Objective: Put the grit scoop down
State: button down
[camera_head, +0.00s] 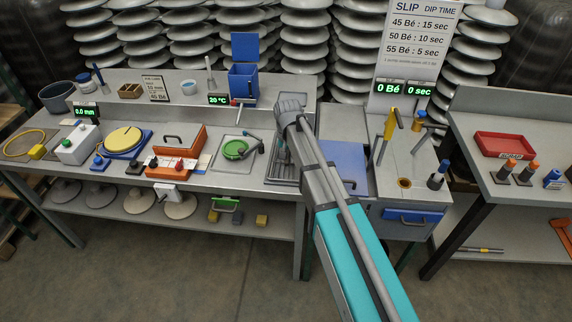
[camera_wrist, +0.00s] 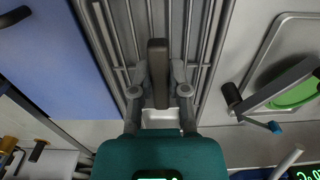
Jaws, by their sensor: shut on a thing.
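The grit scoop shows in the wrist view as a dark brown handle (camera_wrist: 158,50) between the two fingers of my gripper (camera_wrist: 158,75). The fingers are closed on the handle. A pale piece shows below it, near the palm, and I cannot tell whether it belongs to the scoop. The handle is over a grey slatted rack (camera_wrist: 125,40); I cannot tell whether it touches the bars. In the head view my arm reaches over this rack (camera_head: 283,173) and hides the fingers and scoop.
A blue panel (camera_head: 343,165) lies right of the rack. A green round plate (camera_head: 235,149) with a lever arm is to its left. A blue bin (camera_head: 242,84) with a raised lid stands behind. A yellow-handled tool (camera_head: 390,122) stands upright at the right.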

jog(key=shift+f+b, duration=0.65)
jog(key=shift+f, duration=0.3)
jog(key=shift+f, duration=0.15)
jog(key=c, duration=0.6)
grip_release()
jog(key=shift+c, duration=0.2)
jog(key=shift+r, duration=0.2)
notch_tip(320, 180, up, 12)
jog(key=p, duration=1.2)
